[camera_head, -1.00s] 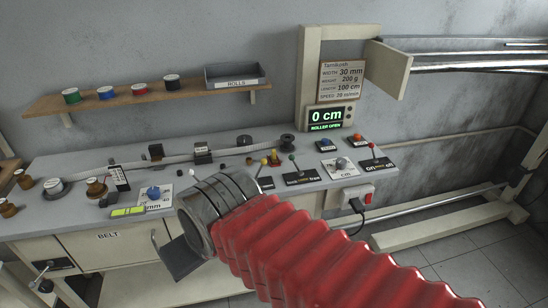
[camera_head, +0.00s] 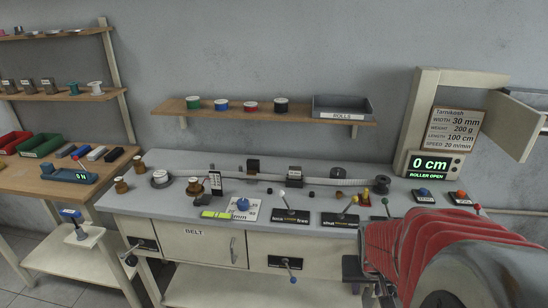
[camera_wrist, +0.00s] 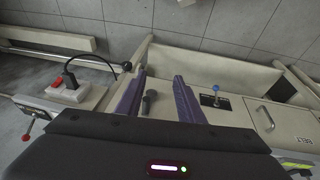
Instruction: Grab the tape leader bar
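A pale tape (camera_head: 235,175) runs along the back of the grey workbench (camera_head: 160,212), past a dark block (camera_head: 253,164) and a labelled block (camera_head: 295,176), towards a dark spool (camera_head: 382,184) at the right. I cannot tell which small part is the tape leader bar. My gripper (camera_head: 366,280) hangs in front of the bench's front edge at the lower right, partly hidden by my arm. In the wrist view my gripper (camera_wrist: 159,76) is open, with two purple fingers apart. A dark grey knob shows between them, apparently beyond the fingers. No tape shows in the wrist view.
Levers and knobs line the bench's front edge, including a blue knob (camera_head: 243,204). A display (camera_head: 430,165) reads 0 cm and ROLLER OPEN. A wall shelf (camera_head: 225,114) holds coloured spools. A side table (camera_head: 60,183) stands left.

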